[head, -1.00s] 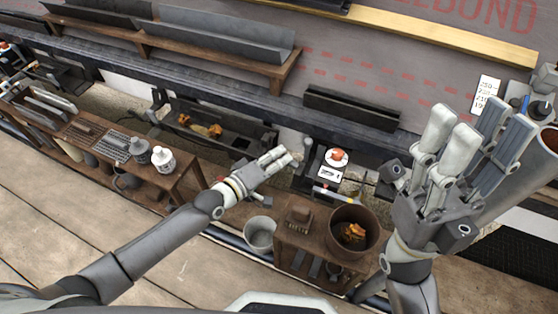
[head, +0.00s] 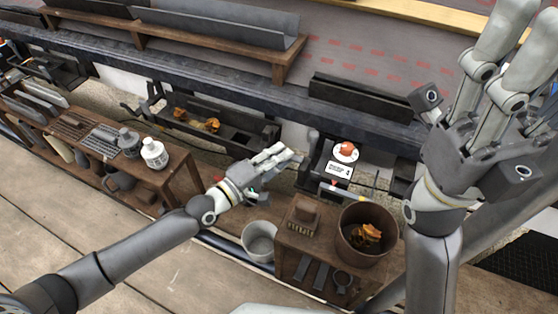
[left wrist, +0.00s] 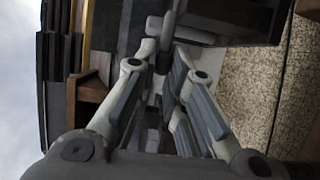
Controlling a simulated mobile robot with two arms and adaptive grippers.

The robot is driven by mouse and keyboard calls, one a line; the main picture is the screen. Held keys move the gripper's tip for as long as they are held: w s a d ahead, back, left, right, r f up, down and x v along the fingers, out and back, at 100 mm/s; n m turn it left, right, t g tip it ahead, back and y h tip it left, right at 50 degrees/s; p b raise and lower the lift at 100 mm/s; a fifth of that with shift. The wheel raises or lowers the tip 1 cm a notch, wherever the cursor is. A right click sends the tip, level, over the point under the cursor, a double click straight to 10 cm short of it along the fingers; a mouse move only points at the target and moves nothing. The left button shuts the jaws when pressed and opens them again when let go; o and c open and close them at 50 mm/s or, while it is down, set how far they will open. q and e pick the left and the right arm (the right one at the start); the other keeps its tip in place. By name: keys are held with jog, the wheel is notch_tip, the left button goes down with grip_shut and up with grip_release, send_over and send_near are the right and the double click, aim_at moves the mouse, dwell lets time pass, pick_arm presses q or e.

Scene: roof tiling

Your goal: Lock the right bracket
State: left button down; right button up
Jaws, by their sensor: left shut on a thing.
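A dark gutter (head: 235,140) with orange-brown leaves in it hangs below the roof edge. The right bracket (head: 273,134) is at its right end, dark and partly hidden by my left gripper. My left gripper (head: 285,155) reaches in from the left and is shut at the right bracket. In the left wrist view my left gripper's fingers (left wrist: 160,75) close around a narrow dark part, and a grey bar (left wrist: 185,34) shows just beyond. The exact grip is hard to see. My right gripper (head: 510,50) is raised at the right, open and apparently empty, its fingertips cut off.
A brown bucket (head: 363,250) with leaves and a grey bucket (head: 260,240) stand below. A black device with an orange-red knob (head: 345,151) sits right of my left gripper.

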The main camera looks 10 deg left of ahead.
dwell(0.4)
pick_arm(q)
jog(key=c, duration=1.5)
grip_release()
jog(key=v, duration=1.2)
jog(key=shift+f, duration=0.1)
